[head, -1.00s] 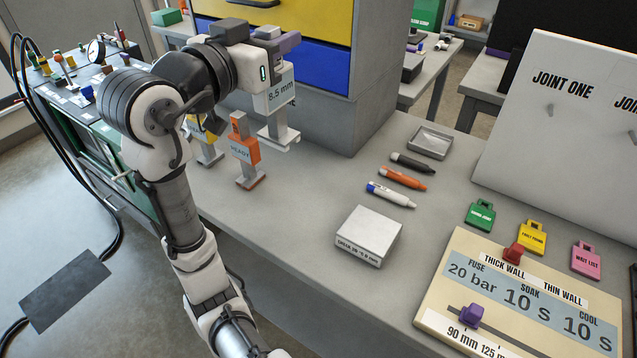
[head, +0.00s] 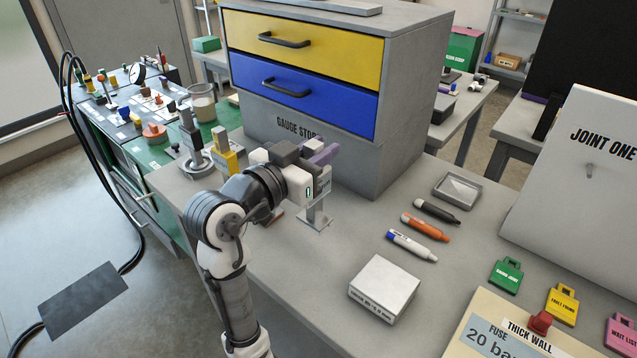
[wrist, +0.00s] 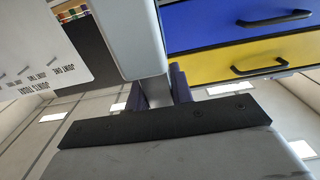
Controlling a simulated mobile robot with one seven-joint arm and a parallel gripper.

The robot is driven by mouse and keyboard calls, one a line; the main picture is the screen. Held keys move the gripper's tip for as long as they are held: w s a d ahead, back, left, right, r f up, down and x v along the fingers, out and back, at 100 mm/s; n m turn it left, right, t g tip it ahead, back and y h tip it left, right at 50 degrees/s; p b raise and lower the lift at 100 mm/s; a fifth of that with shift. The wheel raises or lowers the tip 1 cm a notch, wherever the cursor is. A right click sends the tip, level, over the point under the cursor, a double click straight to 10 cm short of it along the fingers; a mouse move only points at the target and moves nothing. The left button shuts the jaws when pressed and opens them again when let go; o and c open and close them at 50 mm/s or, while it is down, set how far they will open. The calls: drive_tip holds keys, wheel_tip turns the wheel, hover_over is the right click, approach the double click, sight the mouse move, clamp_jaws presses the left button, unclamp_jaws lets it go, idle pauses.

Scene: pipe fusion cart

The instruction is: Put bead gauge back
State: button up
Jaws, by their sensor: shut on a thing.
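My gripper (head: 318,160), with purple fingers, is shut on the bead gauge (head: 316,212), a pale grey piece with a label plate, a stem and a flat foot. The gauge is upright, in front of the cabinet's left part. I cannot tell whether its foot touches the bench. My gripper hides its top and part of its label. In the wrist view the fingers (wrist: 158,92) close on its grey stem, and its broad plate (wrist: 130,35) fills the upper middle. The gauge store cabinet (head: 362,150) has a yellow drawer (head: 300,45) and a blue drawer (head: 300,95), both shut.
A yellow stand (head: 228,160) and a grey stand (head: 192,145) are left of my gripper. An orange stand is mostly hidden behind my arm. A white box (head: 384,288), several markers (head: 425,227) and a small tray (head: 458,191) lie to the right. The bench between is clear.

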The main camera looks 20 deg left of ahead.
hover_over(313, 218)
drive_tip(key=w, duration=0.3)
drive_tip(key=shift+s+d+f, duration=0.1)
drive_tip(key=shift+f, duration=1.8)
drive_tip(key=shift+s+f, duration=0.1)
drive_tip(key=shift+f, duration=1.9)
drive_tip(key=o, duration=0.9)
